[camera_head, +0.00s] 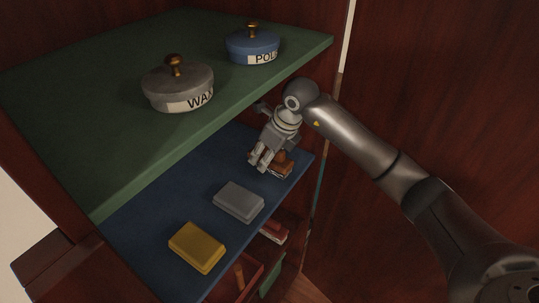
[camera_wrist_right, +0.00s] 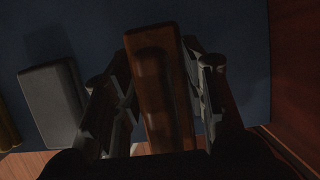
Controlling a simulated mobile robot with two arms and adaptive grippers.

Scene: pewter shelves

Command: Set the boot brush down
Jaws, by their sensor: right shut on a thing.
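The boot brush (camera_head: 281,168) has a reddish-brown wooden body and is at the right end of the blue shelf (camera_head: 150,208). My right gripper (camera_head: 264,160) is shut on it. In the right wrist view the brush (camera_wrist_right: 160,85) lies lengthwise between the two fingers of the right gripper (camera_wrist_right: 165,100), over the blue surface. I cannot tell whether its underside touches the shelf. My left gripper is not in view.
A grey block (camera_head: 238,201) and a yellow block (camera_head: 197,247) lie left of the brush on the blue shelf. The green shelf (camera_head: 100,120) above holds a grey WAX tin (camera_head: 177,88) and a blue tin (camera_head: 252,46). More items show below.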

